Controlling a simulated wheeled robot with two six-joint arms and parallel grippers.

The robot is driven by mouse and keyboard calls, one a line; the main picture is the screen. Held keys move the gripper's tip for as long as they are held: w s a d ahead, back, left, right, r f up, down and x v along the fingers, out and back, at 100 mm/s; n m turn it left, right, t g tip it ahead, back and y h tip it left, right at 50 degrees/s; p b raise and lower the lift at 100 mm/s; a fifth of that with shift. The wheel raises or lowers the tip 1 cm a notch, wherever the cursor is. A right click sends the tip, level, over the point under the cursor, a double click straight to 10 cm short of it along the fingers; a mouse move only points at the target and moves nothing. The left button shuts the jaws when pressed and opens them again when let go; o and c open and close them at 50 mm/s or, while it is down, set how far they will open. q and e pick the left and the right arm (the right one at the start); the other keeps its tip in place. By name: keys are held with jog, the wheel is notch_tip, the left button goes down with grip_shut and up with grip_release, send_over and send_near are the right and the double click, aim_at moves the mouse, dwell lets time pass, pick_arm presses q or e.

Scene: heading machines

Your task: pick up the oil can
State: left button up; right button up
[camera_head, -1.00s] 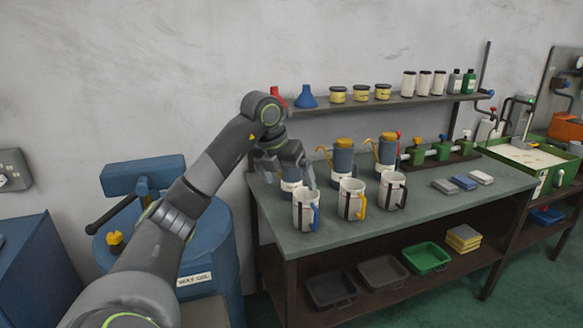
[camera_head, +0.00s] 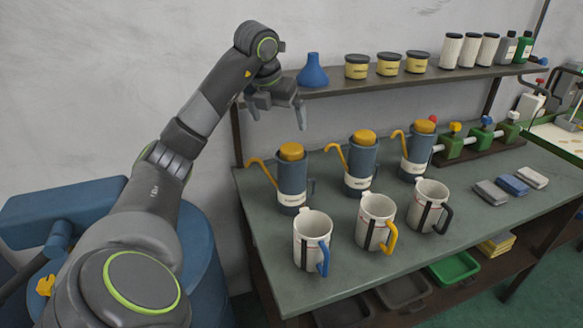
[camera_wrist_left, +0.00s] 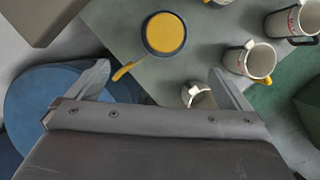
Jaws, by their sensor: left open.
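Three blue-grey oil cans with yellow lids, white labels and curved yellow spouts stand upright in a row on the bench: left can (camera_head: 292,180), middle can (camera_head: 361,163) and right can (camera_head: 417,153). My right gripper is not in view.
Three white mugs stand in front of the cans: blue-handled (camera_head: 312,240), yellow-handled (camera_head: 375,222) and black-handled (camera_head: 429,205). A shelf (camera_head: 420,82) with a blue funnel (camera_head: 313,72), jars and bottles runs behind. Green valves (camera_head: 482,139) and small blocks (camera_head: 513,184) lie right.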

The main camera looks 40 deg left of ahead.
pick_arm(q)
notch_tip(320, 180, down, 2)
jog(key=b, duration=0.5)
send_over(288, 150)
jog(key=s, duration=0.2)
jog(key=f, duration=0.5)
jog(key=shift+d, duration=0.25)
jog(key=p+x, duration=0.1)
jog(key=x, duration=0.2)
jog(key=shift+w+a+f, duration=0.1)
jog(key=shift+w+f, duration=0.05)
jog(key=shift+f, duration=0.1)
jog(key=shift+w+f+p, duration=0.1)
jog(key=shift+f+p, duration=0.25)
jog(key=shift+f, duration=0.1)
jog(key=p+x, duration=0.1)
jog(key=x, duration=0.1)
jog(key=p+x, duration=0.1)
jog(key=x, duration=0.1)
jog(key=shift+d+f, duration=0.25)
jog(key=shift+f, duration=0.35)
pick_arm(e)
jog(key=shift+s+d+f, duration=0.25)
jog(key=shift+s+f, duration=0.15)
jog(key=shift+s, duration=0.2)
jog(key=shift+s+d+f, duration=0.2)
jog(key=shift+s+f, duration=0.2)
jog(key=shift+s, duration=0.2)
pick_arm(q)
jog(key=shift+c, duration=0.4)
